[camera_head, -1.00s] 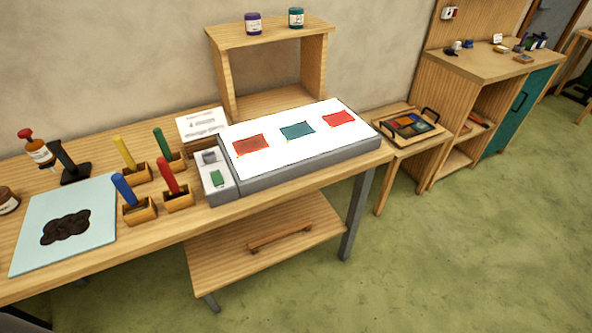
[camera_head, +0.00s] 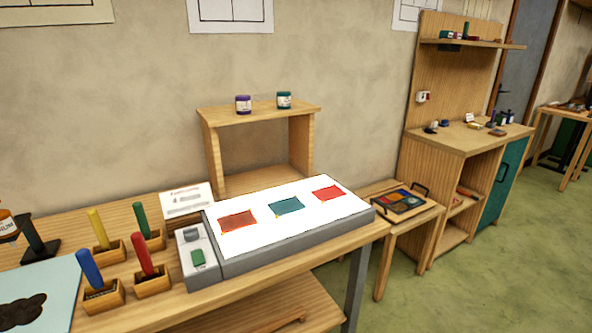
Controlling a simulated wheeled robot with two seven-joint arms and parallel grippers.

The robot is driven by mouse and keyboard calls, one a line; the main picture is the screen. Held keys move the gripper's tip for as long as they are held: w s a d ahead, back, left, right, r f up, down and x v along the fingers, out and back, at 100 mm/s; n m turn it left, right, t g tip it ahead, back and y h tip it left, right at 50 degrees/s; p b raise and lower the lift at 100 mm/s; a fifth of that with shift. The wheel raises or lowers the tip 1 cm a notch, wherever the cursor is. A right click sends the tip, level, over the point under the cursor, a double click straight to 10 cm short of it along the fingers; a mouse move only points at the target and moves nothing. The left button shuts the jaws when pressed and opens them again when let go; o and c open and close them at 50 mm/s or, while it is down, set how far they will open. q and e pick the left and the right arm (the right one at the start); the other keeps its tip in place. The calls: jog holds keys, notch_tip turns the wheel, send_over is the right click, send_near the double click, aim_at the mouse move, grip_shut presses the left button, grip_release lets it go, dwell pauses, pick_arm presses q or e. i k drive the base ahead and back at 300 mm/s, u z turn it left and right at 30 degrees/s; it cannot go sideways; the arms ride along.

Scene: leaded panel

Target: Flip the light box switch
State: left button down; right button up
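The light box (camera_head: 300,240) lies on the wooden workbench with a bright white top. Two red glass pieces (camera_head: 238,221) (camera_head: 328,193) and a teal piece (camera_head: 287,206) lie on that top. A grey switch housing (camera_head: 203,277) is at the box's left end. It carries a green switch (camera_head: 198,257) and a dark grey part (camera_head: 191,234) behind it. I cannot tell the switch's position for sure. Neither of my grippers shows in the head view.
Wooden holders with yellow, green, blue and red-handled tools (camera_head: 143,254) stand left of the switch. A printed card (camera_head: 186,199) stands behind it. A wooden shelf (camera_head: 262,110) bears two jars. A tray (camera_head: 401,200) sits on a side table at right.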

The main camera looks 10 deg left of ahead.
aim_at(198, 258)
jog(key=u, duration=0.05)
jog(key=k, duration=0.5)
jog(key=z, duration=1.95)
jog(key=i, duration=1.5)
jog(key=u, duration=2.5)
